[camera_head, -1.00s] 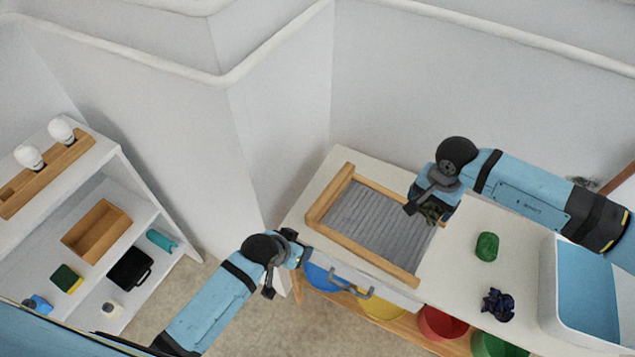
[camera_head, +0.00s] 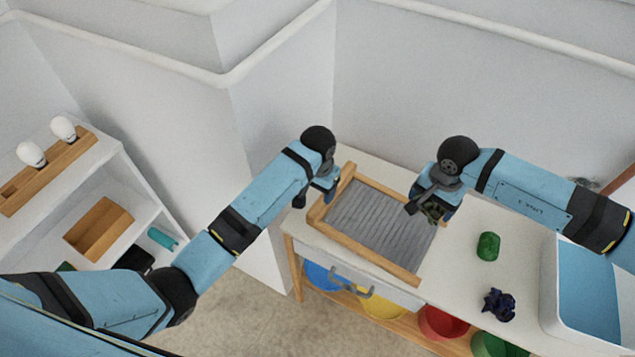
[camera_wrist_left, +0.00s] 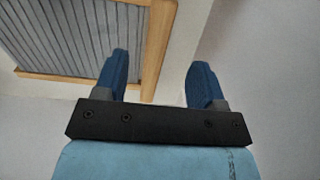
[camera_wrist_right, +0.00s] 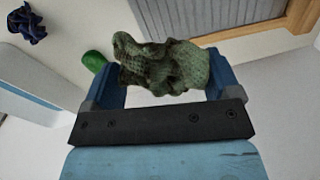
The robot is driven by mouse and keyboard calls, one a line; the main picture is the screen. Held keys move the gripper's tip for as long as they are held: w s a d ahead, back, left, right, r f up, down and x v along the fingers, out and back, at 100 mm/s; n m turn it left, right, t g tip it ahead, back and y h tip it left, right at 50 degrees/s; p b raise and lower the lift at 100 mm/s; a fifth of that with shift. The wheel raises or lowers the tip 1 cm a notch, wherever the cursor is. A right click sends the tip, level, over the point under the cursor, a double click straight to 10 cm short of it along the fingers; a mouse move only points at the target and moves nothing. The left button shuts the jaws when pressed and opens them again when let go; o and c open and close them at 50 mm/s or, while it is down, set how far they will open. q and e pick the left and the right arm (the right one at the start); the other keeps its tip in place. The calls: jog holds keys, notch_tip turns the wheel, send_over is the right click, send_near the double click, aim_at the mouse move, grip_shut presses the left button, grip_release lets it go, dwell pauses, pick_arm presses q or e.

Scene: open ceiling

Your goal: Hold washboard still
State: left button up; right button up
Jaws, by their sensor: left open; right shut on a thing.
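The washboard (camera_head: 375,224) lies flat on the white table, a grey ribbed panel in a wooden frame. It also shows at the upper left of the left wrist view (camera_wrist_left: 70,38) and at the upper right of the right wrist view (camera_wrist_right: 190,14). My left gripper (camera_head: 318,197) is open at the washboard's left end. In the left wrist view (camera_wrist_left: 160,75) one finger overlaps the frame's end rail and the other is outside it; contact cannot be told. My right gripper (camera_head: 428,210) is shut on a crumpled dark green cloth (camera_wrist_right: 165,66), over the washboard's right end.
A green lump (camera_head: 488,246) and a dark blue crumpled cloth (camera_head: 498,305) lie on the table right of the washboard. A white basin with blue inside (camera_head: 588,285) stands at the far right. Coloured bins (camera_head: 440,322) sit below. Walls stand close behind the table.

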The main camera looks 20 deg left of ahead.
aim_at(318, 207)
pick_arm(q)
notch_tip(318, 207, down, 10)
jog(key=shift+r, duration=0.25)
